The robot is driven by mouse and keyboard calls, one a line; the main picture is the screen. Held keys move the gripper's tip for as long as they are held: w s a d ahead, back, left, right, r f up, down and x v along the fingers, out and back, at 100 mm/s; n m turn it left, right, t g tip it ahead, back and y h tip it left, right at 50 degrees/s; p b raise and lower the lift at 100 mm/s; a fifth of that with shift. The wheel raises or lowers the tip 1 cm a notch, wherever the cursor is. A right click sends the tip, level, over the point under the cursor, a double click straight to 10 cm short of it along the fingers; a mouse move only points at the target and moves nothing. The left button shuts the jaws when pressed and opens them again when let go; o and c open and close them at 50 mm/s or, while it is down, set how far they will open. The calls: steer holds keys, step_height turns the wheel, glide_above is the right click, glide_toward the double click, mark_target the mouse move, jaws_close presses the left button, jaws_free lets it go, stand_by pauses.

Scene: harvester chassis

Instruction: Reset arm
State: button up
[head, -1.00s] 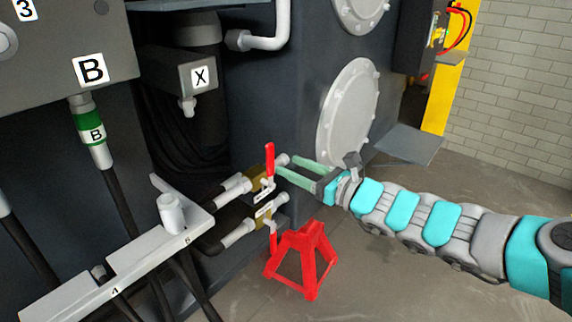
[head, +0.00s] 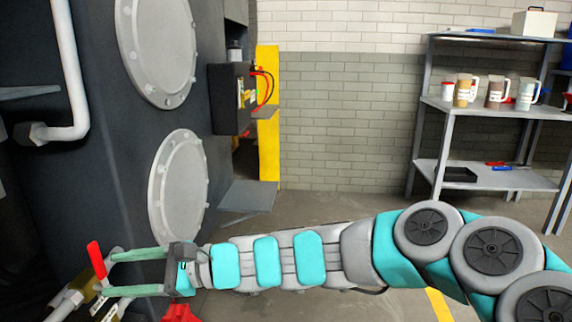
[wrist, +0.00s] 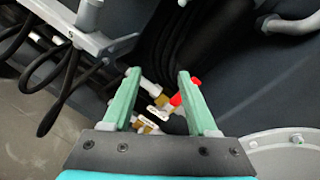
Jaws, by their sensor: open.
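My gripper (head: 112,273) is at the lower left of the head view, with its two green fingers spread apart and pointing left. The red valve handle (head: 95,262) stands upright close to the fingertips. In the wrist view my gripper (wrist: 160,78) is open, and the red handle (wrist: 178,99) shows between the fingers, near the right one. Brass valves with white tags (wrist: 154,111) lie beyond the fingers. I see nothing held. I cannot tell whether a finger touches the handle.
The dark chassis wall with round bolted covers (head: 178,185) rises beside my gripper. A red jack stand (head: 180,313) is partly hidden below my arm. A grey shelf (head: 487,177) with mugs stands at the right. Open floor lies between chassis and shelf.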

steer(key=s+d+f+n+h, duration=0.3)
steer(key=s+d+f+h, duration=0.2)
steer(key=d, duration=0.9)
steer(key=s+d+f+n+h, duration=0.4)
steer(key=s+d+f+h, duration=0.2)
steer(key=d, duration=0.8)
steer(key=s+d+f+n+h, duration=0.4)
steer(key=s+d+f+h, duration=0.1)
steer(key=d, duration=1)
steer(key=s+h, duration=0.1)
steer(key=s, duration=0.1)
steer(key=shift+s+f, duration=0.3)
